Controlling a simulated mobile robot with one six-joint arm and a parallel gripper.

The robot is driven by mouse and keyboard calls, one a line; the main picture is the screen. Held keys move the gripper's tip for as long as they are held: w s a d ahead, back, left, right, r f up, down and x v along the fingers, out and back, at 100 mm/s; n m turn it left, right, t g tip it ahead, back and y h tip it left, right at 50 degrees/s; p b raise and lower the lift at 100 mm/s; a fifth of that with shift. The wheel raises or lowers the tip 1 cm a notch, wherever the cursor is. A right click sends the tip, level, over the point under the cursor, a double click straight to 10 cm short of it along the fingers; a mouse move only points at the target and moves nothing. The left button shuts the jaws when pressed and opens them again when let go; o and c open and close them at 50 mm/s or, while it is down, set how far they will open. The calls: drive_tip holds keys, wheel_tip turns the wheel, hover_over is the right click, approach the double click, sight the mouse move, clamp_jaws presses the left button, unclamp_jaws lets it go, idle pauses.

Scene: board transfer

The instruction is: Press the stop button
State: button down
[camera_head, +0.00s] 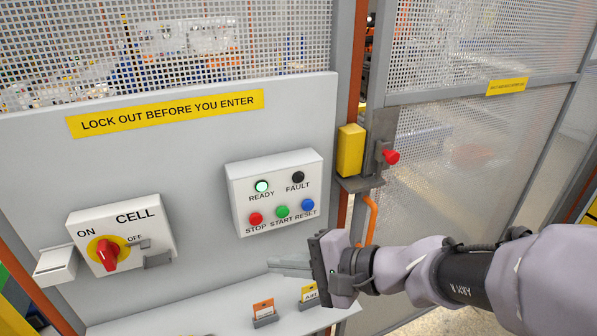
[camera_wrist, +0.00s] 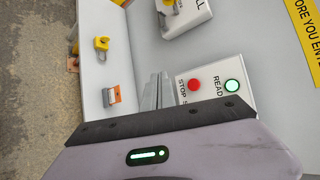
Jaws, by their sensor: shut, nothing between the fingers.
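The red stop button (camera_head: 255,218) is at the lower left of a white control box (camera_head: 236,185) on the grey panel. It also shows in the wrist view (camera_wrist: 194,84), just right of my fingers. Beside it are a green start button (camera_head: 282,211) and a blue reset button (camera_head: 308,205). Above them, the ready lamp (camera_head: 262,186) glows green and the fault lamp (camera_head: 298,177) is dark. My gripper (camera_head: 272,264) is shut and empty, below the box and apart from the stop button. In the wrist view my closed fingers (camera_wrist: 160,78) hide part of the box's edge.
A red rotary cell switch (camera_head: 108,254) sits on a white box at left. A yellow door interlock (camera_head: 350,150) and a mesh door (camera_head: 470,160) stand at right.

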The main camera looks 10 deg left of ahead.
sight(256, 219)
drive_tip(key=w+a+p, duration=0.1)
drive_tip(key=w+a, duration=0.3)
drive_tip(key=w, duration=0.3)
drive_tip(key=shift+w+a, duration=0.25)
idle(1.9)
drive_tip(key=shift+w+a, duration=0.25)
drive_tip(key=shift+w, duration=0.1)
drive_tip(key=shift+w+a, duration=0.2)
drive_tip(key=shift+w, duration=0.15)
idle(0.6)
drive_tip(key=shift+b, duration=0.35)
drive_tip(key=shift+s+d+b, duration=0.4)
drive_tip(key=shift+s+d, duration=0.05)
drive_tip(key=shift+s, duration=0.25)
